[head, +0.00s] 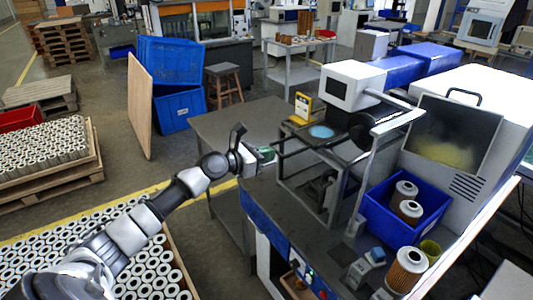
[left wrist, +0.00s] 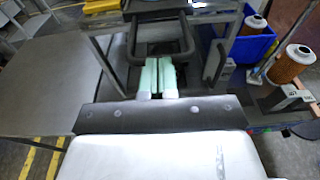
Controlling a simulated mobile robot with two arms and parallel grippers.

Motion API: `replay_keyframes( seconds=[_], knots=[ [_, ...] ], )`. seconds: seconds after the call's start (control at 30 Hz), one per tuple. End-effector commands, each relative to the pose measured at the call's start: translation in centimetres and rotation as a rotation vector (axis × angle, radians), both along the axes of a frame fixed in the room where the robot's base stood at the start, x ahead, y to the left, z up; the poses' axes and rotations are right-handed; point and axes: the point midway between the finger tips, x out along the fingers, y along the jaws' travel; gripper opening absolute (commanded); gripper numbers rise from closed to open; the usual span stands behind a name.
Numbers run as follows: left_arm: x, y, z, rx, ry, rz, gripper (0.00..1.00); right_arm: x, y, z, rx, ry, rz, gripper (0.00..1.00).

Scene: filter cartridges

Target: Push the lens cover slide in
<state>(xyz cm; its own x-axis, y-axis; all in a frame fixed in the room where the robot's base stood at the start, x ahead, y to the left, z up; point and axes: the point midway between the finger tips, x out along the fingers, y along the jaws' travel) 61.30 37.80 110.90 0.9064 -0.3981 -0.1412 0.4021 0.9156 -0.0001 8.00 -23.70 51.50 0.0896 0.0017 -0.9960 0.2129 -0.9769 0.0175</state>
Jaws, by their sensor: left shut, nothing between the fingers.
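My left gripper (head: 268,154) is at the end of the arm from the left, at the near left side of the machine's metal frame. Its pale green fingers are shut with nothing between them; they also show in the left wrist view (left wrist: 159,76). Just beyond the fingertips is a dark U-shaped handle (left wrist: 189,36), which looks like the lens cover slide's pull; I cannot tell if they touch. A light blue round lens (head: 321,132) lies on the dark top under the white machine head (head: 350,85). My right gripper is not in view.
A blue bin (head: 375,215) holding filter cartridges (head: 404,192) stands right of the frame. Another cartridge (head: 406,270) stands on the machine's near ledge. A bare grey table (head: 225,122) lies left of the frame. A yellow device (head: 302,108) sits behind the lens.

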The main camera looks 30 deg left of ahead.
Motion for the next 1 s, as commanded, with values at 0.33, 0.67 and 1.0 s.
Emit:
replay_keyframes(
  seconds=[0.33,0.67,1.0],
  knots=[
    [1.3,-0.4,0.3,-0.006,-0.003,0.004,0.0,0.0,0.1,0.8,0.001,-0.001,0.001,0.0],
    [8.3,-3.4,0.1,-0.008,-0.003,0.003,0.0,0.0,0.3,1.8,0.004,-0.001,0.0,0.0],
    [10.4,-4.3,0.0,0.0,-0.001,0.0,0.0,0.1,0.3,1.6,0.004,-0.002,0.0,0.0]
  ],
)
